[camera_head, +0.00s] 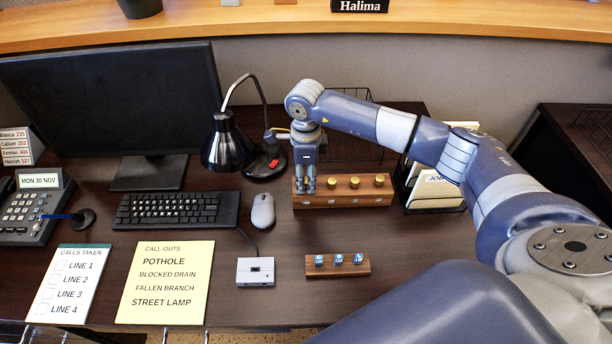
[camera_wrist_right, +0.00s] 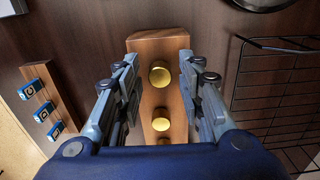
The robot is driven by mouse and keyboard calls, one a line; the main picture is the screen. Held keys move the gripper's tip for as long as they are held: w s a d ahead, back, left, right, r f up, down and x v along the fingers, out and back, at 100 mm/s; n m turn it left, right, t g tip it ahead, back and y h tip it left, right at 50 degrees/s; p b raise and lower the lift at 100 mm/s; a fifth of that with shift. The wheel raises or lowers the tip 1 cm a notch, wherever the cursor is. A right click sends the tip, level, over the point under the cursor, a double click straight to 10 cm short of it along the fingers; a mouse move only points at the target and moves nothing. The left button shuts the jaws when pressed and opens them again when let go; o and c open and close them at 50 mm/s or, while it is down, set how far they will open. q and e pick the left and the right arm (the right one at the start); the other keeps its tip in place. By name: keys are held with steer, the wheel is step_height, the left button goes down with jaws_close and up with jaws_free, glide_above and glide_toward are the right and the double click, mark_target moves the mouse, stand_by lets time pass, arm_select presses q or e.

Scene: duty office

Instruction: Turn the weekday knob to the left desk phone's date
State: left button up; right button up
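The left desk phone (camera_head: 30,207) stands at the left edge, and its display (camera_head: 40,180) reads MON 30 NOV. A wooden block (camera_head: 345,195) with brass knobs sits on the desk, with small markings on its front that are too small to read. My right gripper (camera_head: 305,190) points down over the block's left end and hides the leftmost knob from the head view. In the right wrist view the gripper (camera_wrist_right: 158,72) is open, with a finger on each side of that end knob (camera_wrist_right: 160,75), apart from it. Which knob is for the weekday cannot be read. My left gripper is not in view.
A lamp (camera_head: 228,146) stands left of the gripper; a wire basket (camera_head: 350,130) lies behind the block. A letter rack (camera_head: 435,190) is at right. A small block with blue tags (camera_head: 338,265) and a white box (camera_head: 255,271) are in front. A mouse (camera_head: 263,210) lies left.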

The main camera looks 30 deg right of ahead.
mark_target(306, 181)
steer(key=shift+r, duration=0.1)
step_height(306, 181, up, 12)
stand_by(0.6)
steer(key=shift+s+f, duration=0.1)
steer(key=shift+f, duration=0.1)
stand_by(0.3)
